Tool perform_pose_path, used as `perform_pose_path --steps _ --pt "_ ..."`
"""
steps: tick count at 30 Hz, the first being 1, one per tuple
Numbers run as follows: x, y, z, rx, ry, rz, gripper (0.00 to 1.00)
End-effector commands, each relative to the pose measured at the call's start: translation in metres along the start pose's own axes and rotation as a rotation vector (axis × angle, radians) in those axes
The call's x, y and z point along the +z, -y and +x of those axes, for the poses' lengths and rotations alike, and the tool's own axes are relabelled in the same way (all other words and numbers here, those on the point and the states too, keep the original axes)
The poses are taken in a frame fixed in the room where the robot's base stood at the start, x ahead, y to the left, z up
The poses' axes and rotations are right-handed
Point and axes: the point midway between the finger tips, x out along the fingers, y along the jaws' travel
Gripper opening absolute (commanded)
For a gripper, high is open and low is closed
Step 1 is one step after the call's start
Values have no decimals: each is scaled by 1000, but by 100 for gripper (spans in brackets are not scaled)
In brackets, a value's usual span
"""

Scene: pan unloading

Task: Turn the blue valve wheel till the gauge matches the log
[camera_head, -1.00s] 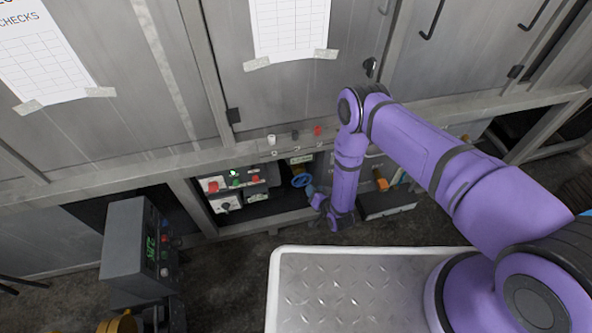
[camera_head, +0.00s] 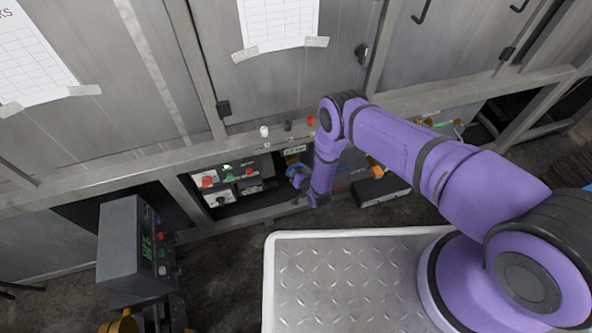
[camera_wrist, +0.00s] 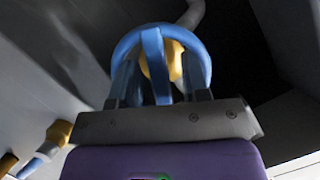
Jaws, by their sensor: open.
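The blue valve wheel (camera_head: 295,170) is under the counter edge, right of the small control boxes. In the wrist view the blue valve wheel (camera_wrist: 196,48) fills the upper middle, with a yellow valve body behind its spoke. My gripper (camera_wrist: 163,85) is open, with one finger on each side of the spoke. The fingers overlap the rim in the picture; I cannot tell whether they touch it. In the head view my gripper (camera_head: 302,184) is at the wheel and partly covers it. I cannot make out a gauge dial. Printed log sheets (camera_head: 278,22) are taped to the cabinet doors; their entries are unreadable.
A grey box with a green digital display (camera_head: 147,248) stands at the left. Control boxes with red and green buttons (camera_head: 207,181) sit left of the wheel. Other yellow and blue fittings (camera_wrist: 58,133) show at the lower left of the wrist view. Cabinet framing surrounds the recess.

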Motion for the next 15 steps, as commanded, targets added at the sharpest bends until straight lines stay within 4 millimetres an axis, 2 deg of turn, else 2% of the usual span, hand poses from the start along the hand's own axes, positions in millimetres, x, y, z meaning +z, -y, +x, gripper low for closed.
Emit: perform_pose_path --steps 11,12,15 --pt "0 0 6 0 -1 0 43" --pt "0 0 6 0 -1 0 38" --pt "0 0 6 0 -1 0 15"
